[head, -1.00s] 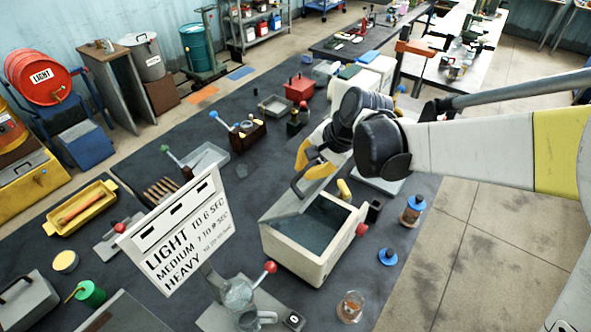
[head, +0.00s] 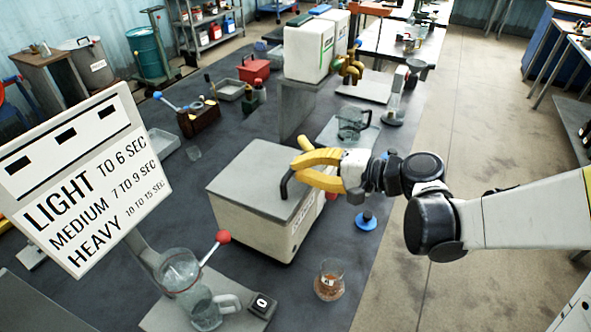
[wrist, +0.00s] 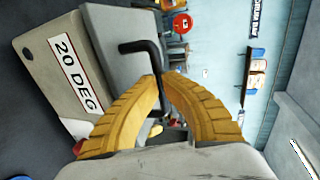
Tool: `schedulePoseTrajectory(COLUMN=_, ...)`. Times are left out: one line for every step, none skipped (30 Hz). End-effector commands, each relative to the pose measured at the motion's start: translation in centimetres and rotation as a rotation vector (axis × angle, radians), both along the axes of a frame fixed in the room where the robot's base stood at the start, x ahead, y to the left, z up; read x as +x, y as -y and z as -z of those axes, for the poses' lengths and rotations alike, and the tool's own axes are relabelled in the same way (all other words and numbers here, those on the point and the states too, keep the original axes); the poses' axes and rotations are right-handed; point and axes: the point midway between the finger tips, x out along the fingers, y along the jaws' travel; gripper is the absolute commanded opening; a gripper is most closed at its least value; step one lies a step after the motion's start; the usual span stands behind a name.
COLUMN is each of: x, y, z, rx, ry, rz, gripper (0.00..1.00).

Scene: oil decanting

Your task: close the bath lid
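The bath is a cream box (head: 250,222) in the middle of the head view, with its grey lid (head: 255,172) lying flat over its top. The lid's black bar handle (head: 285,185) stands on the right side of the lid. It also shows in the wrist view (wrist: 146,46). My gripper (head: 295,168) has yellow fingers and reaches in from the right. Its fingertips (wrist: 162,77) come close together at the handle bar and appear shut on it. The fingers hide the handle's far end. The wrist view shows a "20 DEG" label (wrist: 75,74) on the bath.
A sign with pour times (head: 85,180) stands at the left. A glass vessel and jug (head: 205,308), a red-knobbed lever (head: 223,237) and a beaker (head: 329,280) are in front. A blue stopper (head: 366,220) and glass jug (head: 352,122) stand right and behind.

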Motion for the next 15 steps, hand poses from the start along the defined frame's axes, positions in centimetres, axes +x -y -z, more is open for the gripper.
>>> schedulePoseTrajectory(x=-0.04, y=0.02, z=0.76, rx=-0.001, ry=0.000, rz=-0.001, gripper=0.00)
schedulePoseTrajectory(x=-0.06, y=0.07, z=0.90, rx=-0.001, ry=0.000, rz=-0.001, gripper=0.00)
schedulePoseTrajectory(x=-0.08, y=0.12, z=1.06, rx=-0.001, ry=0.000, rz=-0.001, gripper=0.00)
schedulePoseTrajectory(x=-0.09, y=0.15, z=1.16, rx=-0.001, ry=0.000, rz=-0.002, gripper=0.00)
schedulePoseTrajectory(x=-0.09, y=0.17, z=1.25, rx=-0.002, ry=0.000, rz=-0.002, gripper=0.00)
schedulePoseTrajectory(x=-0.12, y=0.21, z=1.34, rx=-0.002, ry=0.000, rz=-0.002, gripper=0.00)
schedulePoseTrajectory(x=-0.11, y=0.22, z=1.39, rx=-0.002, ry=-0.001, rz=-0.002, gripper=0.00)
schedulePoseTrajectory(x=-0.13, y=0.23, z=1.44, rx=-0.002, ry=0.000, rz=-0.002, gripper=0.00)
schedulePoseTrajectory(x=-0.14, y=0.24, z=1.49, rx=-0.003, ry=-0.001, rz=-0.002, gripper=0.00)
schedulePoseTrajectory(x=-0.15, y=0.25, z=1.51, rx=-0.003, ry=-0.001, rz=-0.002, gripper=0.00)
schedulePoseTrajectory(x=-0.16, y=0.27, z=1.54, rx=-0.004, ry=-0.001, rz=-0.002, gripper=0.00)
schedulePoseTrajectory(x=-0.17, y=0.27, z=1.56, rx=-0.004, ry=-0.002, rz=-0.003, gripper=0.00)
schedulePoseTrajectory(x=-0.18, y=0.28, z=1.58, rx=-0.005, ry=-0.002, rz=-0.003, gripper=0.00)
schedulePoseTrajectory(x=-0.19, y=0.28, z=1.58, rx=-0.005, ry=-0.002, rz=-0.003, gripper=0.00)
schedulePoseTrajectory(x=-0.20, y=0.28, z=1.59, rx=-0.006, ry=-0.002, rz=-0.003, gripper=0.00)
